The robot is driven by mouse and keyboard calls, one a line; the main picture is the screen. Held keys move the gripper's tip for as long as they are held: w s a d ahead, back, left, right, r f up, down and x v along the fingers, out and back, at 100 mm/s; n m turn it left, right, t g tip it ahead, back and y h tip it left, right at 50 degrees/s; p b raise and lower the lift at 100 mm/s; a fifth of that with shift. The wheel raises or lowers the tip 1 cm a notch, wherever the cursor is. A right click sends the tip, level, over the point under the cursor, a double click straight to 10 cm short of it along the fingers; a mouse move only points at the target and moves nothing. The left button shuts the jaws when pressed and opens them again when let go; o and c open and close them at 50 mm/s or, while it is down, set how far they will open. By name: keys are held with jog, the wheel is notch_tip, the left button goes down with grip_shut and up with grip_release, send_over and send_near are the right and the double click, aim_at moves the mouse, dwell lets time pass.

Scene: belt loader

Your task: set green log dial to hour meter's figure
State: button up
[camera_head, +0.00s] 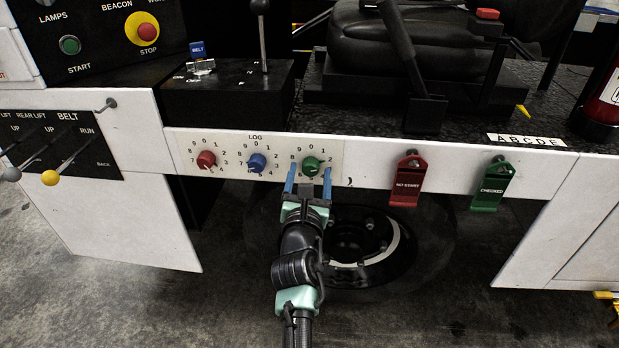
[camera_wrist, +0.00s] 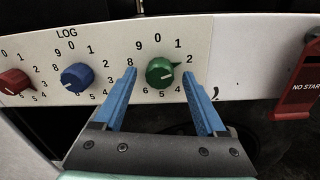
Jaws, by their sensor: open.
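The green log dial (camera_head: 311,164) is the rightmost of three knobs on the white LOG panel (camera_head: 258,137). In the wrist view the green dial (camera_wrist: 158,74) has its pointed end toward the right, close to the 2. My gripper (camera_head: 308,178) is open in front of the green dial. In the wrist view its two blue fingers (camera_wrist: 159,79) appear on either side of the knob, with gaps. I cannot tell how far the fingertips are from the panel. I see no hour meter in either view.
A blue dial (camera_head: 257,162) and a red dial (camera_head: 206,160) are left of the green one. A red NOT START tag (camera_head: 408,181) and a green CHECKED tag (camera_head: 492,184) hang to the right. A seat (camera_head: 400,50) and levers are above; a wheel (camera_head: 375,245) is below.

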grip_shut()
dwell(0.4)
